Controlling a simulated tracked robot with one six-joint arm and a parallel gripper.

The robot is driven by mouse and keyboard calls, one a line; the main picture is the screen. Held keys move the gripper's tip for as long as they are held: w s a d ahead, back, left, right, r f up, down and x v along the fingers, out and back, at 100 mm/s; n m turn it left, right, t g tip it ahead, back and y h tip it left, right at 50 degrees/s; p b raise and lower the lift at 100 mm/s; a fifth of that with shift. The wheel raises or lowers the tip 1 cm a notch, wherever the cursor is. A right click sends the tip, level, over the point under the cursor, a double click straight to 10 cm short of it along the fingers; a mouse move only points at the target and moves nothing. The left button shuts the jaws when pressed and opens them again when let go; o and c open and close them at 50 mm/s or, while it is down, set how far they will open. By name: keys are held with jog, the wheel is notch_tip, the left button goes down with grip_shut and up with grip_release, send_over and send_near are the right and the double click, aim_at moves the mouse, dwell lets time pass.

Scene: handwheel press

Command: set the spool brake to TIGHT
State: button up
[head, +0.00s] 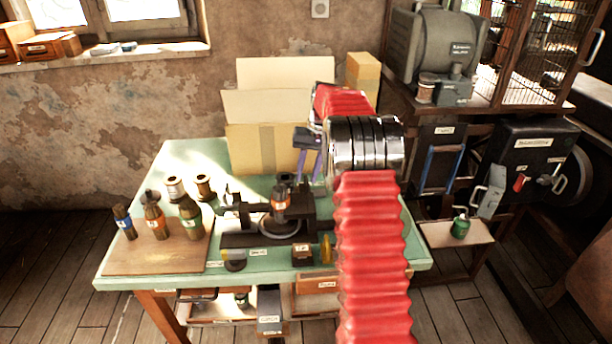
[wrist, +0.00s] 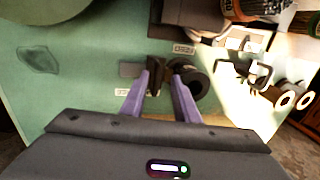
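My gripper (head: 309,150) hangs over the back of the green table, its purple fingers pointing down behind the handwheel press (head: 265,232). In the wrist view my gripper (wrist: 159,76) has its fingertips apart. A small dark upright piece (wrist: 157,78) shows between and beyond the tips, beside a round black part (wrist: 188,84); I cannot tell whether the fingers touch it. These may be the spool brake, but I cannot confirm it. Small white labels, one above (wrist: 184,48) and one to the left (wrist: 127,91), are too small to read surely. In the head view my arm hides part of this area.
An open cardboard box (head: 262,150) stands at the back. A black box with a red lever (head: 520,183) is at right.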

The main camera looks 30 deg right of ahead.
notch_tip(320, 180, up, 13)
jog(key=s+d, duration=0.1)
jog(key=d, duration=0.1)
jog(key=shift+f, duration=0.2)
jog(key=shift+d, duration=0.1)
dwell(0.4)
notch_tip(320, 180, down, 6)
jog(key=s, duration=0.2)
jog(key=s+a+r+n+t+h, duration=0.1)
jog(key=s+a+r+n+t, duration=0.1)
jog(key=s+a, duration=1.3)
jog(key=s+a+r+n+t+h, duration=0.1)
jog(key=s+a+r+n+t, duration=0.1)
jog(key=s+a, duration=1.2)
jog(key=shift+s+a+r+n+t, duration=0.35)
jog(key=shift+s+r+n, duration=0.4)
jog(key=shift+s, duration=1.15)
